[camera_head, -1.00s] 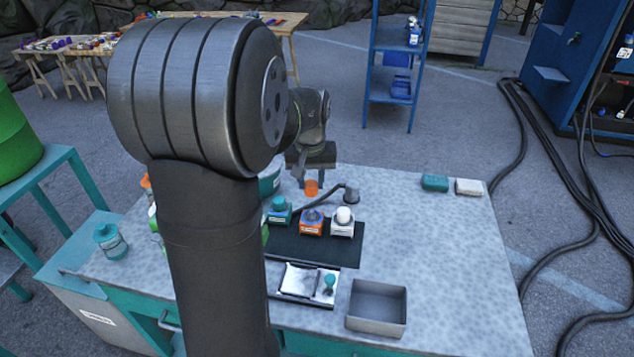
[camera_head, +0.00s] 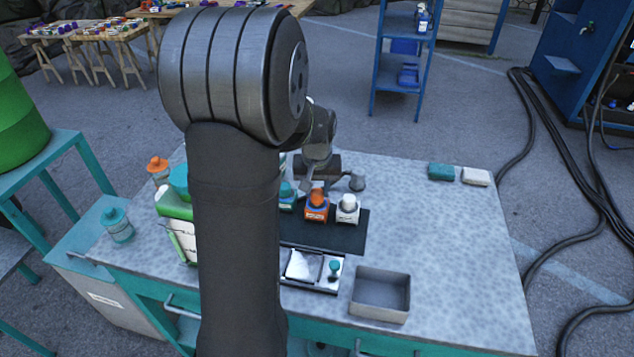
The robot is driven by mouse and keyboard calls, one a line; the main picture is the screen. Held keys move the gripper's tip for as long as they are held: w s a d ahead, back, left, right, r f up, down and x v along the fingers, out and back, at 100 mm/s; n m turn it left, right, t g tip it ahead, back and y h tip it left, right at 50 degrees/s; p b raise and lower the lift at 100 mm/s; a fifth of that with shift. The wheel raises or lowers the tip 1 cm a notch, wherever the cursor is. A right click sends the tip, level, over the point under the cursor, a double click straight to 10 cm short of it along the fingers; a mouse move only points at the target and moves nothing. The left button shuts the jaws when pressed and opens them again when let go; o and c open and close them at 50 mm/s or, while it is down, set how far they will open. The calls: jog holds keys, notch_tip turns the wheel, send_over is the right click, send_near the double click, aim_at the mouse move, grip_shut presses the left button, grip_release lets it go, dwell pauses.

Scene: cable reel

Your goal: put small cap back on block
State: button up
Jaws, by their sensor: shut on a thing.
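An orange block (camera_head: 316,213) with a white label stands on the dark mat (camera_head: 325,235), between a teal block (camera_head: 287,203) and a white block (camera_head: 348,214). The small orange cap (camera_head: 318,196) is at the top of the orange block and looks upright. I cannot tell whether it is fully seated. My gripper (camera_head: 314,187) reaches down from behind and is shut on the orange cap. The fingertips are small and partly hidden. The teal and white blocks each have a rounded top of their own.
A grey open bin (camera_head: 380,312) and a small tray (camera_head: 311,289) lie in front of the mat. A teal piece (camera_head: 441,171) and a white piece (camera_head: 475,176) lie at the back right. The table's right side is clear. My arm hides the left middle.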

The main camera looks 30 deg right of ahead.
jog(key=shift+f, duration=0.35)
dwell(0.3)
jog(key=o, duration=1)
jog(key=shift+o, duration=0.2)
notch_tip(320, 180, up, 17)
jog(key=s+a, duration=0.1)
jog(key=shift+s+r, duration=0.2)
jog(key=shift+s, duration=0.2)
